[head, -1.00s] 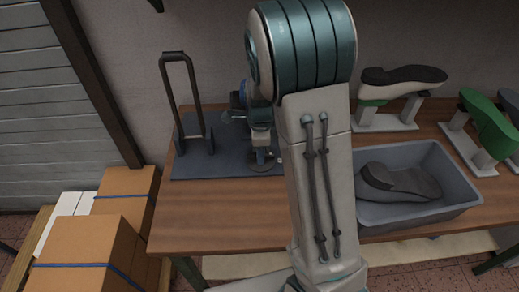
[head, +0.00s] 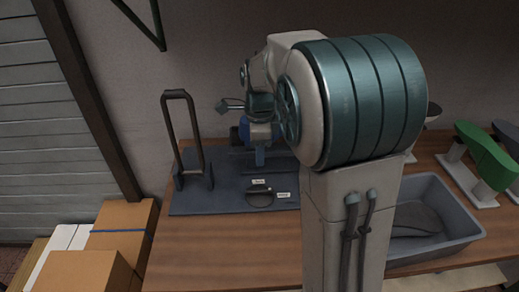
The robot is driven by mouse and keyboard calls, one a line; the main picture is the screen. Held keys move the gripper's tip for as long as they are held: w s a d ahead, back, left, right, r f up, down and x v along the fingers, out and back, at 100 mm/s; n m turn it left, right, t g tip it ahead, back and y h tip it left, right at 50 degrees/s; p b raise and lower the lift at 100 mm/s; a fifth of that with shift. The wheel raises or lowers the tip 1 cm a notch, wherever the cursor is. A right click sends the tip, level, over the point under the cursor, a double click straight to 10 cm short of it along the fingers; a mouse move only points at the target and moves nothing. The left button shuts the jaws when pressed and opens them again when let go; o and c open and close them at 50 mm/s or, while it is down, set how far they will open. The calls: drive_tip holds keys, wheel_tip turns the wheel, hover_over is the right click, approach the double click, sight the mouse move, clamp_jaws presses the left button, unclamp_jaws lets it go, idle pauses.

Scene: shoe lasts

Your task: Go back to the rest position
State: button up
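My arm (head: 345,220) rises up the middle of the head view, with its large teal-banded joint (head: 372,95) close to the camera. The far part of the arm lies behind that joint, above the dark mat (head: 220,200). My gripper's fingers cannot be made out there among grey and blue parts, so I cannot tell whether they are open or shut. A dark round piece (head: 260,199) lies on the mat, with small white labels beside it.
A dark upright frame (head: 183,135) stands on the mat's left. The wooden table (head: 225,250) carries a grey bin (head: 465,225) at right, partly behind my arm, holding a dark shape. A green shoe last (head: 486,158) stands behind it. Cardboard boxes (head: 120,225) are at lower left.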

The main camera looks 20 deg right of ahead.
idle(0.4)
drive_tip(key=s+n+t, duration=0.3)
drive_tip(key=s+n, duration=1.6)
drive_tip(key=n, duration=0.1)
drive_tip(key=shift+s+a+r, duration=0.15)
drive_tip(key=shift+s+r, duration=0.05)
drive_tip(key=shift+s, duration=0.15)
